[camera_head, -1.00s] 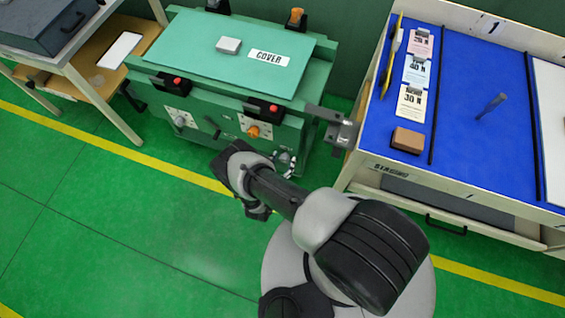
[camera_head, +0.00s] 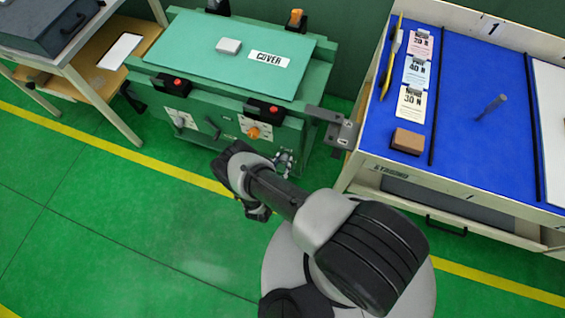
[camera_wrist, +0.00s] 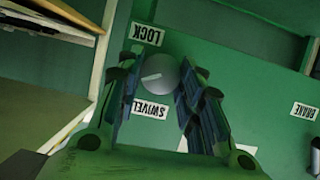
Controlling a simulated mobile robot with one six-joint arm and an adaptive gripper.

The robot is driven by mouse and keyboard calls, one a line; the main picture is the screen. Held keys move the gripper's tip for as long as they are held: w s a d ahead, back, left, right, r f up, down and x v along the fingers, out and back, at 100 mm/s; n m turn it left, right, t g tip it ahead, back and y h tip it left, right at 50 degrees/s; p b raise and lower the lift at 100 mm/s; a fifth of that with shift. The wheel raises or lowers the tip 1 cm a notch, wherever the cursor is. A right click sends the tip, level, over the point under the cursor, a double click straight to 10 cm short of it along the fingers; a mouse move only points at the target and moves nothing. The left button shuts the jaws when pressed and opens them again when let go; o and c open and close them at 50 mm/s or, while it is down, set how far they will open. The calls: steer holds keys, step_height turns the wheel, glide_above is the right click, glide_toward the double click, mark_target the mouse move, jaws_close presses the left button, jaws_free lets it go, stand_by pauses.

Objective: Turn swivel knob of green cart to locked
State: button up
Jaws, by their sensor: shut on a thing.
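The green cart (camera_head: 300,95) stands at the upper middle of the head view, with a flat panel marked COVER on top. In the wrist view, the round grey swivel knob (camera_wrist: 160,75) sits on its green face. The LOCK label (camera_wrist: 147,34) is above the knob and the SWIVEL label (camera_wrist: 150,108) below it. The knob's pale mark points left, between the two labels. My gripper (camera_wrist: 160,82) has one finger on each side of the knob and is shut on it.
A BRAKE label (camera_wrist: 304,111) is at the right of the wrist view. A blue-topped workbench (camera_head: 465,110) stands close to the cart's right, with a grey bracket (camera_head: 335,125) between them. A wooden bench (camera_head: 88,72) stands to the left. Green floor is open in front.

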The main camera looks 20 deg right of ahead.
steer(key=shift+s+d+m+t+y+p, duration=0.15)
steer(key=shift+m+t+y+p, duration=0.3)
steer(key=shift+m, duration=0.45)
steer(key=shift+m+t+y+b, duration=0.45)
steer(key=shift+m+y, duration=0.1)
steer(key=shift+m, duration=0.45)
steer(key=o, duration=1.1)
steer(key=shift+c, duration=0.2)
